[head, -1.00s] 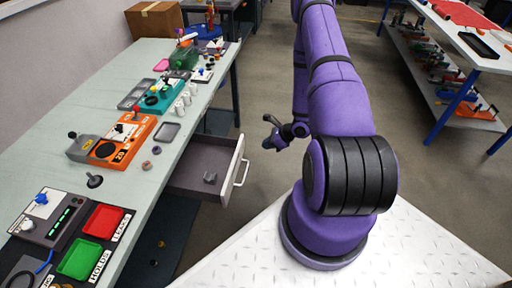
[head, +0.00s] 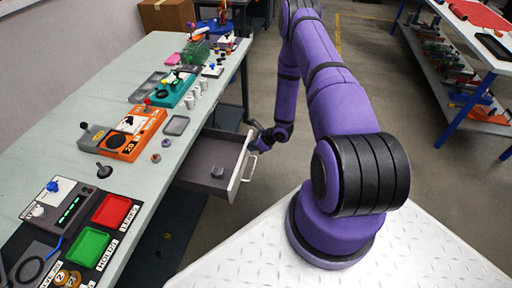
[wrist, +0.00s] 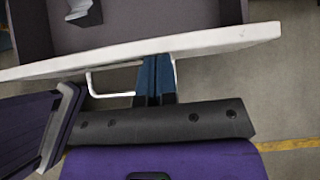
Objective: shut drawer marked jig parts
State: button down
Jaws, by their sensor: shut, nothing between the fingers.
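One drawer (head: 203,183) stands pulled out from under the workbench, with a grey part (head: 217,171) lying inside. Its pale front and white handle (head: 246,172) face my base; no label is readable on it. My gripper (head: 256,146) is at the far end of the drawer front, close to the handle. In the wrist view the shut blue fingers (wrist: 155,80) reach up to the white front edge (wrist: 200,42), overlapping the handle (wrist: 103,95). Whether they touch the front cannot be told. Nothing is held.
The workbench (head: 62,140) carries an orange device (head: 132,132), a teal device (head: 176,90), a red tray (head: 112,210) and a green tray (head: 89,247). A shelf table (head: 470,45) stands at the right. The floor between is clear.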

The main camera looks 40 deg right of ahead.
jog(key=shift+a, duration=0.1)
jog(key=w+a, duration=1.4)
jog(key=w, duration=0.4)
jog(key=shift+w+a+r, duration=0.1)
jog(key=shift+w+r, duration=0.05)
